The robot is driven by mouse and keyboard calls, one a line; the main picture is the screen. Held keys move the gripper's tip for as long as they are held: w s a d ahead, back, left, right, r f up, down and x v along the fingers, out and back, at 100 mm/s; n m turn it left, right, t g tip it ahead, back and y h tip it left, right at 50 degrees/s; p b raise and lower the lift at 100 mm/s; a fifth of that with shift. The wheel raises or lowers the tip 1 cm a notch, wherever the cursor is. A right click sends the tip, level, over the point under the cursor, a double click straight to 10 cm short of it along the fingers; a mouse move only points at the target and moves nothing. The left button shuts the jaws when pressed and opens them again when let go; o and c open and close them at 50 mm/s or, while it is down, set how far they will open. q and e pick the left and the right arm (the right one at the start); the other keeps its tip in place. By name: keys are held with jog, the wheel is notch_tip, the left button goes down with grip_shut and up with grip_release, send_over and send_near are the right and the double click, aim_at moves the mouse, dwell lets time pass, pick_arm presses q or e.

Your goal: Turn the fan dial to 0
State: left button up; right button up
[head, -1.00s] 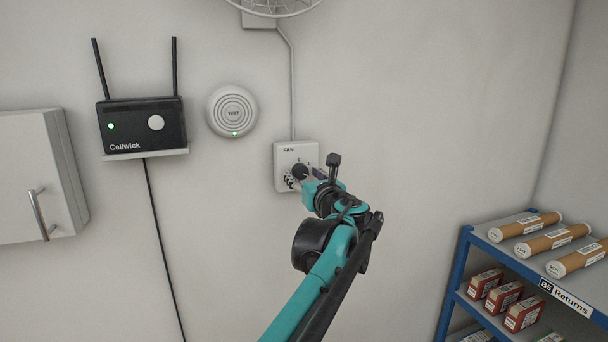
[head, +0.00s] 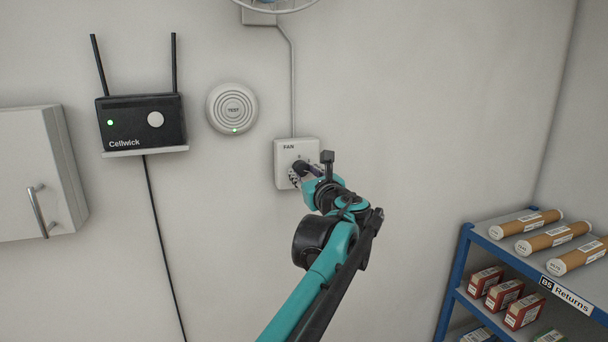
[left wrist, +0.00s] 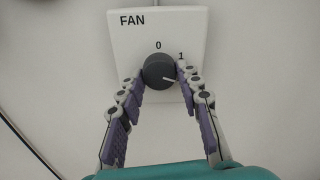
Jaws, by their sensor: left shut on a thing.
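The fan dial is a round dark grey knob (left wrist: 157,69) on a white wall plate marked FAN (head: 284,157), which also shows in the left wrist view (left wrist: 132,42). The mark 0 is above the knob and 1 at its upper right. The knob's white pointer line points right and slightly down, past the 1. Any mark there is hidden behind a finger. My left gripper (left wrist: 158,76) has its fingers on either side of the knob, shut on it. In the head view my left gripper (head: 301,175) covers much of the dial. My right gripper is not in view.
A black Cellwick router (head: 141,124) on a small ledge and a round TEST device (head: 232,109) are on the wall left of the plate. A cabinet (head: 30,175) is at far left. A blue-framed Returns shelf (head: 463,262) stands at lower right. A conduit (head: 292,85) runs up to the fan.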

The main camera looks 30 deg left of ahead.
pick_arm(q)
jog(key=n, duration=0.5)
jog(key=shift+n, duration=0.3)
jog(key=n, duration=0.5)
jog(key=shift+w+r, duration=0.1)
jog(key=n, duration=0.5)
jog(key=shift+n+b, duration=0.35)
jog(key=shift+n, duration=0.05)
jog(key=n, duration=0.5)
jog(key=shift+n, duration=0.4)
jog(key=o, duration=1.1)
jog(key=shift+o, duration=0.2)
jog(key=shift+d, duration=0.1)
jog(key=shift+r, duration=0.1)
